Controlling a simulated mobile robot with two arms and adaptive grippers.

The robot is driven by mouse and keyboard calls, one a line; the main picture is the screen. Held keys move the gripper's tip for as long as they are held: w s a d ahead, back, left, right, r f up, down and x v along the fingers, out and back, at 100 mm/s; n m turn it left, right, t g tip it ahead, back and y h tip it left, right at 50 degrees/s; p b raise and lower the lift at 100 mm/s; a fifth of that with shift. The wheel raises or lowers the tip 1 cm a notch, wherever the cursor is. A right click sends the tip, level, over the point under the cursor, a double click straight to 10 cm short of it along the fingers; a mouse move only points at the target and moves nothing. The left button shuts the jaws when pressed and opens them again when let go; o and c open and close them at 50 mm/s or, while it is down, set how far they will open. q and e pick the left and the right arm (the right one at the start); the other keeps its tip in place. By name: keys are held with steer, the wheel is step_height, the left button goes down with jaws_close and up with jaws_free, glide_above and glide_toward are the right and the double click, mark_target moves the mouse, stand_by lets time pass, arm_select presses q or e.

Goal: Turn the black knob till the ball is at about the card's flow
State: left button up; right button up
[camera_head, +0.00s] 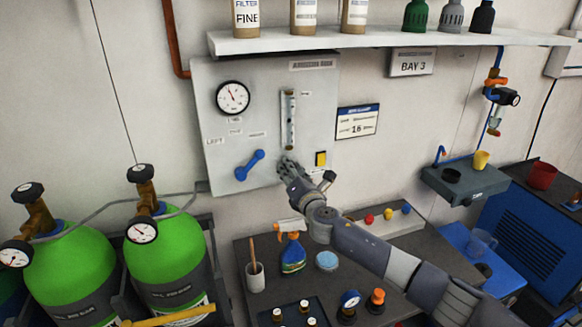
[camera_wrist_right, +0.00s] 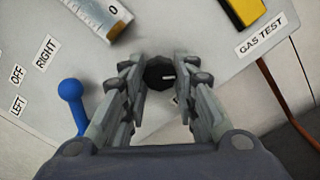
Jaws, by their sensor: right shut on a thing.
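The black knob (camera_wrist_right: 160,73) sits between the fingers of my right gripper (camera_wrist_right: 160,76) in the right wrist view, and the gripper is shut on it. In the head view my right gripper (camera_head: 288,168) reaches the grey panel below the flow tube (camera_head: 289,120) and hides the knob. The card (camera_head: 357,122) right of the panel seems to read 16. My left gripper is out of view.
A blue lever (camera_head: 249,165) is on the panel (camera_head: 215,140) left of the gripper, below a round gauge (camera_head: 233,97). A yellow button (camera_head: 320,158) labelled GAS TEST is close on the right. A bench with a spray bottle (camera_head: 292,252) lies under my arm. Green cylinders (camera_head: 165,255) stand left.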

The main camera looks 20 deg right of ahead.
steer(key=shift+f+n+p, duration=0.15)
steer(key=shift+n+p, duration=0.2)
steer(key=shift+n, duration=0.75)
steer(key=o, duration=1)
steer(key=shift+o, duration=0.2)
steer(key=s, duration=1.2)
steer(key=shift+d, duration=0.2)
